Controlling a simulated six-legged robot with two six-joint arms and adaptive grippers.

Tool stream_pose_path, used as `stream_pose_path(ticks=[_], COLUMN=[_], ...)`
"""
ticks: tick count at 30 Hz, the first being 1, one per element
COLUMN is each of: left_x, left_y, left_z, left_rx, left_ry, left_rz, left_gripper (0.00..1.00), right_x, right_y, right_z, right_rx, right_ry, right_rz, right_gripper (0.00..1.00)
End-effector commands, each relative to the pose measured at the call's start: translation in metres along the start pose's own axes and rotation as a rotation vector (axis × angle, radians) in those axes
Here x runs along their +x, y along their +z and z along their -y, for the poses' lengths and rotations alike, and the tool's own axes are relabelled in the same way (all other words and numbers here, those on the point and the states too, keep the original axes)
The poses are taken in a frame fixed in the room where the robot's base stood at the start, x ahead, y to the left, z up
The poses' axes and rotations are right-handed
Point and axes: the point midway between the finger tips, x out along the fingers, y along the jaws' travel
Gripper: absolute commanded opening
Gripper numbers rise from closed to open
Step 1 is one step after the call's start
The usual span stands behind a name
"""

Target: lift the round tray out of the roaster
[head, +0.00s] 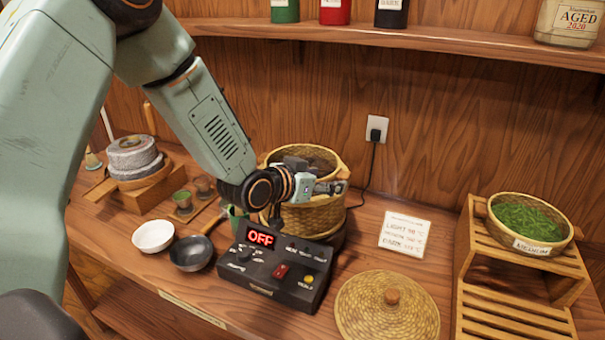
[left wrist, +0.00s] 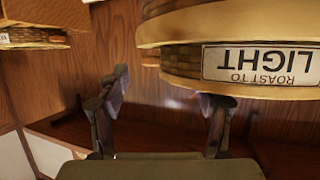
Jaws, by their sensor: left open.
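The roaster (head: 318,222) is a round woven drum behind a black control box (head: 270,268) whose red display reads OFF. The round tray (head: 285,151) shows as a woven rim at the roaster's top, partly hidden by my left arm. In the left wrist view a round tray (left wrist: 185,62) with an upside-down label, "ROAST TO LIGHT", fills the upper right. My left gripper (head: 332,187) is at the front right of the roaster's rim. Its fingers also show in the left wrist view (left wrist: 164,90), spread with nothing between them. My right gripper is not in view.
A woven lid (head: 388,311) lies at the front. A slatted rack (head: 520,285) at right holds a tray of green leaves (head: 528,218). A shelf runs above.

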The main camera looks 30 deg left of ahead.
Motion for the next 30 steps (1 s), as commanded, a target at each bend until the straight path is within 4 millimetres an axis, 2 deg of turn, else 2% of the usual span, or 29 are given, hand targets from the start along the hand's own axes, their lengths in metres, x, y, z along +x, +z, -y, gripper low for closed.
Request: stream_pose_path(ticks=[9, 13, 20, 30], left_x=[0.042, 0.049, 0.049, 0.049], left_y=[0.0, 0.0, 0.0, 0.0], left_z=[0.0, 0.0, 0.0, 0.0], left_rx=[0.005, 0.002, 0.001, 0.001], left_ry=[0.001, 0.001, 0.0, 0.0], left_rz=[0.001, 0.001, 0.0, 0.0], left_gripper=[0.66, 0.66, 0.66, 0.37], right_x=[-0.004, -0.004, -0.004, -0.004], right_y=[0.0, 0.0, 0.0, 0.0], right_z=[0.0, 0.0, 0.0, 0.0], right_rx=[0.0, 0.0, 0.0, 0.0], right_ry=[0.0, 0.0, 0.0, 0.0], right_rz=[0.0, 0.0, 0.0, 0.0], right_gripper=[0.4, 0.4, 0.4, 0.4])
